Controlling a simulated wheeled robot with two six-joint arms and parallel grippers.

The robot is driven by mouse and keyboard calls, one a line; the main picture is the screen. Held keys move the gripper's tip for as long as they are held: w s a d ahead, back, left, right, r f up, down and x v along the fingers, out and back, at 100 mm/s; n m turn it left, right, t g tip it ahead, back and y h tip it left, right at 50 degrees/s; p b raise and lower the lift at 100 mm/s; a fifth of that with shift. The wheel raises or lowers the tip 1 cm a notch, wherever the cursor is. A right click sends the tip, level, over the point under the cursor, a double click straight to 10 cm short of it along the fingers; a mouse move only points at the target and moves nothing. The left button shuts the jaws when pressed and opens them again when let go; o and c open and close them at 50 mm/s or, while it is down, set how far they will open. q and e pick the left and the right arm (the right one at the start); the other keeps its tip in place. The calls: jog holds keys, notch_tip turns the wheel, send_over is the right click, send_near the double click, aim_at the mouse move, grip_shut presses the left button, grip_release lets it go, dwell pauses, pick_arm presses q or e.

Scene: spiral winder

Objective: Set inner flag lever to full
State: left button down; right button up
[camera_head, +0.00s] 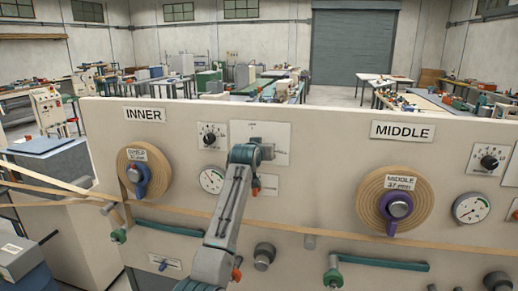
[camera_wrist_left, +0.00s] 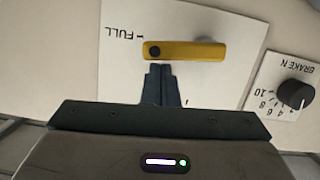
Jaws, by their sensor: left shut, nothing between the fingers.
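The yellow inner flag lever (camera_wrist_left: 185,51) lies nearly level in the left wrist view, on a white plate (camera_wrist_left: 228,82). A black dot marks its left end, and a blurred grey knob is at its right end. An upside-down FULL label with a tick is on the plate just left of and above the black-dot end. My left gripper (camera_wrist_left: 161,68) is shut and empty, its fingertips at the lever's lower edge near that end. I cannot tell whether they touch. In the head view, my left gripper (camera_head: 266,152) covers the lever before the INNER section's plate (camera_head: 277,134).
The brake dial (camera_wrist_left: 296,93) sits beside the plate, and in the head view it (camera_head: 210,136) is left of my gripper. A gauge (camera_head: 211,180) is below it. The INNER roll (camera_head: 144,176) is at left, the MIDDLE roll (camera_head: 395,200) at right. A tan strip crosses the panel lower down.

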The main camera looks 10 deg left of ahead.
pick_arm(q)
jog(key=shift+w+d+f, duration=0.1)
jog(key=shift+d+f, duration=0.05)
jog(key=shift+f, duration=0.3)
dwell(0.4)
jog(key=s+r+b, duration=0.1)
jog(key=s+r, duration=0.5)
jog(key=s, duration=0.3)
jog(key=shift+s+r+b, duration=0.2)
jog(key=shift+s+b, duration=0.1)
jog(key=shift+s, duration=0.1)
